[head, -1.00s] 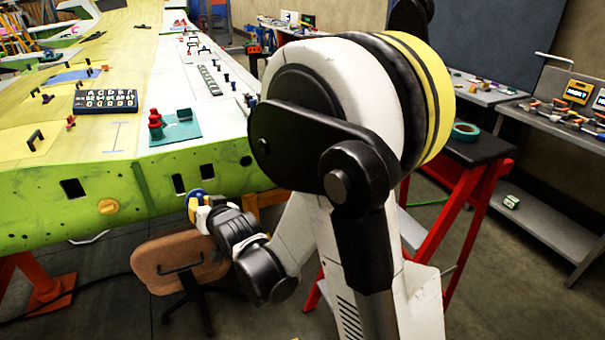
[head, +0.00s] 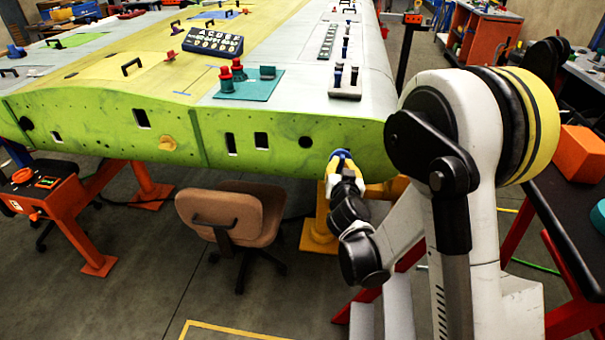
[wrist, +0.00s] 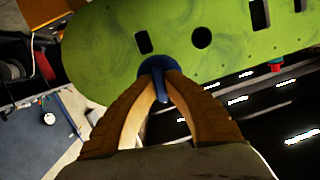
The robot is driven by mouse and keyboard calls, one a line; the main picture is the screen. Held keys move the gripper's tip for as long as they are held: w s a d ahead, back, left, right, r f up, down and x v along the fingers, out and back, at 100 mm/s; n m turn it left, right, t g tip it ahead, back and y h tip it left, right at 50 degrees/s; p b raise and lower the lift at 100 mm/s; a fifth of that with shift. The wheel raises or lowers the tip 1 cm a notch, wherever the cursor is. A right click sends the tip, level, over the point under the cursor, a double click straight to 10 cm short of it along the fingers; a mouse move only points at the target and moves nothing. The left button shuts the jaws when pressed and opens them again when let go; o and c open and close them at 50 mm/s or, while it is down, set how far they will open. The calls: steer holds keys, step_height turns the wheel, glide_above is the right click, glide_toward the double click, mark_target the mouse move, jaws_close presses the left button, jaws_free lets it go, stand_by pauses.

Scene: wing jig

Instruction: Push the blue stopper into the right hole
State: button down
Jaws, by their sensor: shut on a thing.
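My gripper (head: 344,166) is shut on the blue stopper (head: 340,154) in front of the right part of the green wing edge (head: 365,140). In the wrist view, the stopper (wrist: 158,66) shows a round blue head with a narrow stem between the two brown fingers (wrist: 161,86). It overlaps the panel's lower rim there; I cannot tell if it touches. A dark round hole (head: 306,142) lies left of the stopper in the head view. The wrist view shows a round hole (wrist: 201,38) and a rectangular slot (wrist: 144,42) beyond the stopper.
A yellow plug (head: 167,143) and rectangular slots (head: 261,140) are farther left on the wing edge. A brown chair (head: 232,212) stands below it. A yellow stand (head: 320,225) is under the wing near my arm. A dark table (head: 575,195) is at right.

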steer(key=w+a+f+t+h+b, duration=0.1)
steer(key=w+a+f+b, duration=0.15)
steer(key=a, duration=0.35)
steer(key=w+a+f+t+h+b, duration=0.1)
steer(key=w+a+f+b, duration=0.1)
steer(key=a+b, duration=0.3)
steer(key=shift+n, duration=0.4)
steer(key=shift+w+p, duration=0.75)
steer(key=shift+w, duration=2.05)
steer(key=shift+w+d+r, duration=0.1)
steer(key=shift+w+r, duration=0.05)
steer(key=shift+w, duration=0.1)
steer(key=shift+w+d, duration=0.2)
steer(key=shift+w, duration=0.85)
steer(key=shift+w+d, duration=0.2)
steer(key=shift+w, duration=0.85)
steer(key=c, duration=1.4)
jaws_free()
